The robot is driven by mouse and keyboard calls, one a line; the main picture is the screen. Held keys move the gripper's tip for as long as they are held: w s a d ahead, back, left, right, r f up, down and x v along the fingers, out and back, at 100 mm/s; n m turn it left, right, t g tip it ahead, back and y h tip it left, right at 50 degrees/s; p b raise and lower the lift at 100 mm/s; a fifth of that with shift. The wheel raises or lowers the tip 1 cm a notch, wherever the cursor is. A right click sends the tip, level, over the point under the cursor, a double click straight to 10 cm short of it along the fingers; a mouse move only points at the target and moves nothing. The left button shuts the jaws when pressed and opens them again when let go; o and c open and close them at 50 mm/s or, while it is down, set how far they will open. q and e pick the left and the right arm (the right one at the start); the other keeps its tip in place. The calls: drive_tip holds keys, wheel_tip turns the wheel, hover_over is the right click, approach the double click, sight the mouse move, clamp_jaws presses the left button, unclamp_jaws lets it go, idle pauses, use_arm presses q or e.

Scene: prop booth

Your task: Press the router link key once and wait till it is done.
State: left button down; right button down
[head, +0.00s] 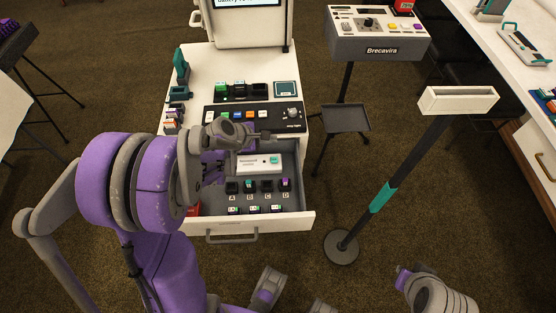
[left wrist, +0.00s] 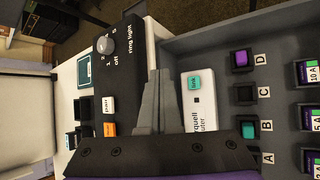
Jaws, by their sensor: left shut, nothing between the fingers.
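The router (head: 257,167) is a white box lying in the open drawer, near its back. Its teal link key (head: 274,160) is on top at the right end. In the left wrist view the router (left wrist: 201,118) carries the key (left wrist: 195,84), marked "link", with a small dark dot beside it. My left gripper (head: 266,136) is shut and empty, over the drawer's back edge by the control panel. In the left wrist view its fingertips (left wrist: 160,74) are beside the router, apart from the key in the picture. My right gripper is not in view.
A black panel (head: 262,117) with a ring light knob (left wrist: 105,45) sits just behind. A booth stand (head: 375,47) and a white tray on a pole (head: 457,99) stand to the right.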

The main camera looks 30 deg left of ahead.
sight(271, 160)
use_arm(q)
drive_tip(key=shift+a, duration=0.15)
wheel_tip(271, 160, down, 8)
drive_tip(key=b, duration=0.6)
drive_tip(key=shift+f, duration=0.45)
idle(1.8)
drive_tip(key=shift+f+b, duration=0.45)
drive_tip(key=shift+b, duration=0.2)
drive_tip(key=shift+f+b, duration=0.3)
drive_tip(key=shift+f, duration=0.05)
idle(0.5)
drive_tip(key=shift+r+p, duration=0.5)
drive_tip(key=shift+r, duration=0.35)
